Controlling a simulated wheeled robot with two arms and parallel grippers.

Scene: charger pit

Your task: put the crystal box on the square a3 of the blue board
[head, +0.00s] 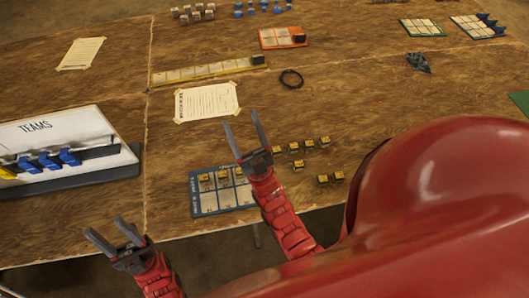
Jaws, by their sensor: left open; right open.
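The blue board (208,203) lies near the table's front edge, with pale squares in a grid. Small yellow-and-dark boxes (222,175) sit on its far row. Its right end is partly hidden by my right gripper and arm. Several similar loose boxes (298,165) lie on the table to the right of the board. I cannot tell which one is the crystal box, and the square labels are too small to read. My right gripper (243,122) is open and empty, over the board's far right corner. My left gripper (108,231) is open and empty, left of the board at the table's front edge.
A white TEAMS board (50,135) with blue pieces lies at the left. A taped paper (207,101), a yellow strip board (200,72), an orange board (283,38) and a black ring (290,79) lie farther back. Bare wood surrounds the ring.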

